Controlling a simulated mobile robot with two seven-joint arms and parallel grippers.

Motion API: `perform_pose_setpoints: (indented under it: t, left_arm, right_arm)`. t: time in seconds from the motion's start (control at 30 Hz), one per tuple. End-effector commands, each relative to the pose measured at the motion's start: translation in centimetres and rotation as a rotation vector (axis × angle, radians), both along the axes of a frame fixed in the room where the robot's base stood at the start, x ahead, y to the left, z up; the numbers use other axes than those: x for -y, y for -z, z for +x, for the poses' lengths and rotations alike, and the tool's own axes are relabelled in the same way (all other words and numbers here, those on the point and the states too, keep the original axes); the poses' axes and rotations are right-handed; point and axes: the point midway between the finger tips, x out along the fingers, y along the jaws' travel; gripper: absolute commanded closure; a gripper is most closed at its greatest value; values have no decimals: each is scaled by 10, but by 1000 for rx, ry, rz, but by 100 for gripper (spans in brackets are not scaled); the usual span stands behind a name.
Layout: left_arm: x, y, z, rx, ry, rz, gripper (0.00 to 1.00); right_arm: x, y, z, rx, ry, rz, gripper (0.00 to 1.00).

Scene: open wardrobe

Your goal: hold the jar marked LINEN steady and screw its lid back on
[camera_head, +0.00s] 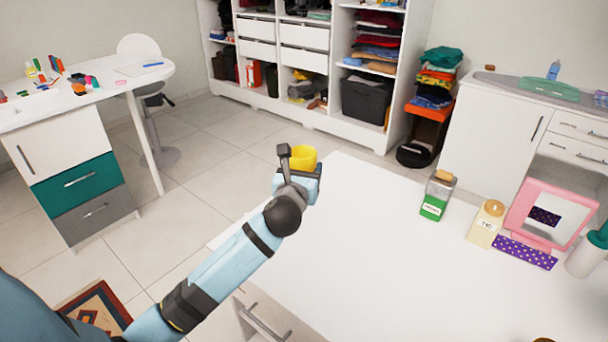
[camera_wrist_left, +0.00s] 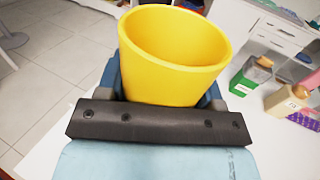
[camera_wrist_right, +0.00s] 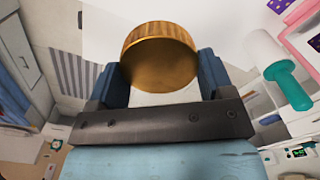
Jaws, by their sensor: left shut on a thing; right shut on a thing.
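My left gripper (camera_head: 301,172) is shut on a yellow open-topped container (camera_head: 302,156), held up near the left end of the white tabletop. The left wrist view shows its wide, lidless rim (camera_wrist_left: 175,45); no marking is visible on it. My right gripper (camera_wrist_right: 155,85) is shut on a round gold-brown lid (camera_wrist_right: 160,55). A gold edge (camera_head: 545,339), perhaps this lid, shows at the bottom of the head view, apart from the yellow container. The LINEN marking cannot be read on anything.
The table's middle is clear.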

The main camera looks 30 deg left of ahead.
Motion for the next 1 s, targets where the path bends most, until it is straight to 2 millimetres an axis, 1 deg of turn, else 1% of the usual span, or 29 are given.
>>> perform_pose_setpoints:
  t: [0.2,0.23,0.4,0.77,0.87,1.0]
  left_arm:
    - [0,0,0,1,0,0,65]
    - [0,0,0,1,0,0,44]
    - [0,0,0,1,0,0,82]
    - [3,-1,-1,3,6,1,82]
    - [12,-5,-6,7,28,5,82]
    - [38,-12,-21,15,91,13,82]
  right_arm:
    - [0,0,0,0,0,0,48]
    - [0,0,0,0,0,0,48]
    - [0,0,0,0,0,0,48]
    - [-2,1,-1,0,-18,0,48]
    - [-8,3,-6,0,-85,-1,48]
    - [-24,9,-19,-1,-272,-4,48]
